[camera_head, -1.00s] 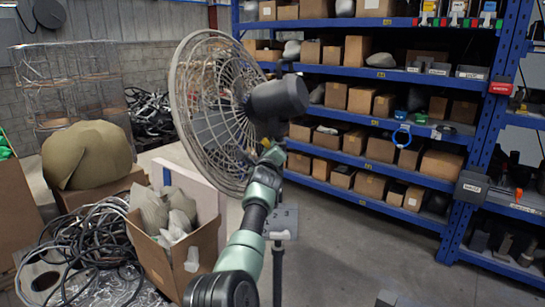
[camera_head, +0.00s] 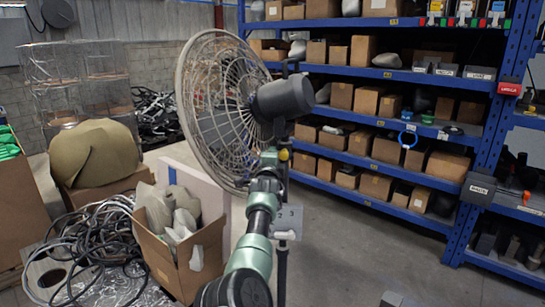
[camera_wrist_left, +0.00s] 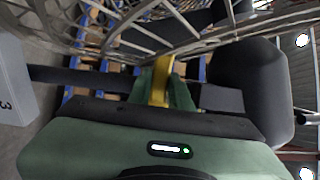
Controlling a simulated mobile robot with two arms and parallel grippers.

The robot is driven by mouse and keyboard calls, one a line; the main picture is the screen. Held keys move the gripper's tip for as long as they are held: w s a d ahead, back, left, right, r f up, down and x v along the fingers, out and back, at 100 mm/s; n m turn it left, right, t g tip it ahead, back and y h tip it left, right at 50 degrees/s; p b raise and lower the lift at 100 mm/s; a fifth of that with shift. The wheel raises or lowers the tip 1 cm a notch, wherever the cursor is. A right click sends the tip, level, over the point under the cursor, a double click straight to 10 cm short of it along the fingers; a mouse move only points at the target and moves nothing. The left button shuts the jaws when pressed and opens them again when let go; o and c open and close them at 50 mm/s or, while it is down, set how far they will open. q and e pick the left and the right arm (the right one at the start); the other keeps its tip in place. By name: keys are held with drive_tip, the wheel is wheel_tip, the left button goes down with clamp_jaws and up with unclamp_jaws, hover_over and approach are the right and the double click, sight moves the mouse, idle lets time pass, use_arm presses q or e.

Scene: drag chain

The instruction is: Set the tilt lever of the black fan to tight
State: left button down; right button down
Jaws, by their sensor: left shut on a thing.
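The black fan stands in the middle of the head view, with a round wire cage (camera_head: 222,112), a dark motor housing (camera_head: 285,97) and a dark pole (camera_head: 281,270). Its cage faces left. The yellow tilt lever (camera_head: 284,155) shows just below the housing, beside my left gripper (camera_head: 272,158). In the left wrist view, the yellow lever (camera_wrist_left: 161,80) stands between the green fingers of my left gripper (camera_wrist_left: 163,92), which is shut on it. The lower part of the lever is hidden by the fingers. My right gripper is not in view.
A numbered plate (camera_head: 288,222) is on the pole below my gripper. A blue shelf rack (camera_head: 409,78) with boxes stands behind. An open carton (camera_head: 180,255) and tangled cables (camera_head: 85,240) lie at left.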

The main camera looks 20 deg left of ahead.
use_arm(q)
drive_tip(key=shift+f+n, duration=0.1)
drive_tip(key=shift+n, duration=0.2)
drive_tip(key=c, duration=1.3)
unclamp_jaws()
drive_tip(key=shift+p+v, duration=0.4)
drive_tip(key=shift+v, duration=3.5)
